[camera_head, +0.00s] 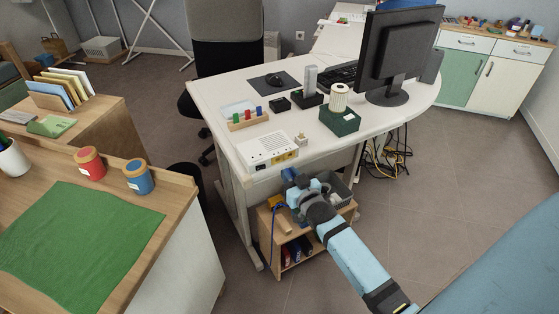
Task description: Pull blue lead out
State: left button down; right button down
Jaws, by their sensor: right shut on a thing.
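A white box (268,149) with a yellow port strip on its front stands near the front edge of the white desk. My right gripper (291,180) is in front of that edge, just below the box in the picture, and is shut on the blue lead. The blue lead (272,238) hangs in a thin curve below the gripper, beside the low wooden shelf. The lead's end is largely hidden by the gripper, and I cannot tell whether it touches the box. My left gripper is not in view.
The low wooden shelf (263,228) with a grey basket (340,190) stands under my right gripper. On the desk (215,98) are a peg block (248,120), a green box (340,120) and a monitor (398,45). A wooden counter with a green mat (75,240) is at left.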

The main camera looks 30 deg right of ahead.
jog(key=shift+s+p, duration=0.35)
jog(key=shift+s, duration=0.35)
jog(key=shift+s, duration=0.1)
jog(key=s+p, duration=0.1)
jog(key=s, duration=0.1)
jog(key=shift+s+a, duration=0.15)
jog(key=shift+s, duration=0.25)
